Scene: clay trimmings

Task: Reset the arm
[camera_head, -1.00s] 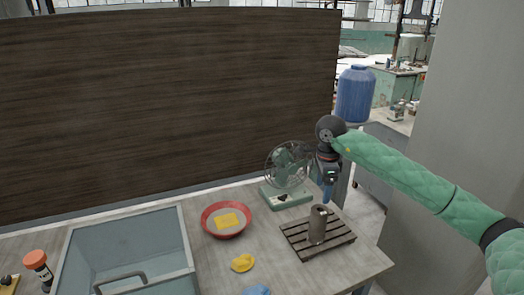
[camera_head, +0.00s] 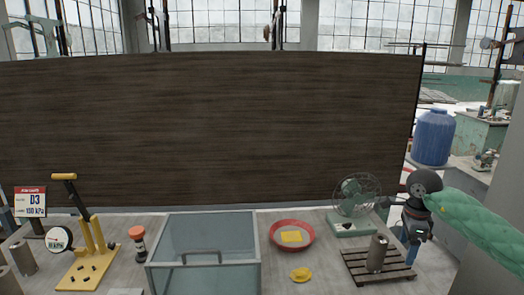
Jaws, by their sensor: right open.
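My right arm, in a green padded sleeve, comes in from the right edge in the head view. My right gripper (camera_head: 413,252) points down at the right end of the table, beside a grey metal cylinder (camera_head: 377,253). The cylinder stands upright on a dark slatted rack (camera_head: 362,275). The gripper's jaws are small here and hold nothing that I can see. My left gripper is not in view.
A green fan (camera_head: 354,205) stands behind the rack. A red bowl (camera_head: 277,243) with a yellow block (camera_head: 291,237), a yellow lump (camera_head: 301,274) and a glass-sided bin (camera_head: 203,276) lie left. A yellow press (camera_head: 88,262) and red-capped bottle (camera_head: 138,243) stand further left. A brown panel (camera_head: 230,130) closes the back.

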